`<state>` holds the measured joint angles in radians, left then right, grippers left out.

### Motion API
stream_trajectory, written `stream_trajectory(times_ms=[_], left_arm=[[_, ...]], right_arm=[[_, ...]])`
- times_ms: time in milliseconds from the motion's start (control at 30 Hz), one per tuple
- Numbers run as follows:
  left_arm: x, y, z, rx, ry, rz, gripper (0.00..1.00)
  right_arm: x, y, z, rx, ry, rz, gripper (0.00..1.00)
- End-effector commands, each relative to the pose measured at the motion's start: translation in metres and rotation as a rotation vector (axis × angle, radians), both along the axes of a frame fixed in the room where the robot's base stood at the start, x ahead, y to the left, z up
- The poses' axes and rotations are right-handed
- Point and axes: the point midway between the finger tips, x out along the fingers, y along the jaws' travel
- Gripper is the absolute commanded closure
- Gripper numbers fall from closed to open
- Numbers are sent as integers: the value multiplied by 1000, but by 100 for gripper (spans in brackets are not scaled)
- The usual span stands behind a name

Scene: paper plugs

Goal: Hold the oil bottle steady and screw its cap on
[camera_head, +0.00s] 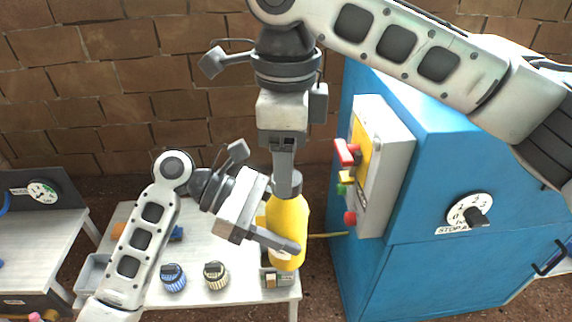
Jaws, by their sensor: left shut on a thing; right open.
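The yellow oil bottle (289,217) stands upright near the right edge of the white table. Its grey cap (288,183) sits at the top of the bottle; I cannot tell how tightly it is seated. My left gripper (283,245) comes from the left and is shut on the bottle's body, with a finger across its front. My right gripper (284,165) points straight down from above, directly over the cap. Its fingers are open around or just above the cap; the exact contact is hard to see.
A blue-capped jar (173,278) and a dark-ribbed jar (215,275) stand on the white table (190,245), left of the bottle. A grey bin (93,272) is at the table's left. A blue cabinet (440,180) with a control box (385,170) rises close on the right.

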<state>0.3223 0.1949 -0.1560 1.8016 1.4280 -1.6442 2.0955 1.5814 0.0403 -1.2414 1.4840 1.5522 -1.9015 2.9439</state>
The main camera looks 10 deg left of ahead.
Motion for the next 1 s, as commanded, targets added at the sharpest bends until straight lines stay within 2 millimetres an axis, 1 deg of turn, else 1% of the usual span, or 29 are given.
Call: stream_trajectory(times_ms=[33,100,200,400,433,467,600,667,767,1000], left_arm=[[0,0,0,-1,-1,0,100],[0,0,1,-1,-1,0,100],[0,0,0,-1,-1,0,100],[0,0,1,-1,-1,0,100],[0,0,1,-1,-1,0,100],[0,0,1,-1,-1,0,100],[0,0,1,-1,-1,0,100],[0,0,1,-1,-1,0,100],[0,0,1,-1,-1,0,100],[0,0,1,-1,-1,0,100]], right_arm=[[0,1,8,2,-1,0,43],[0,1,18,1,-2,0,43],[0,0,25,0,0,0,43],[0,0,26,0,1,1,43],[0,0,26,0,1,1,45],[0,0,26,0,1,1,45],[0,0,26,0,0,59,45],[0,0,27,0,0,129,45],[0,0,28,0,0,315,45],[0,0,32,-1,1,925,45]])
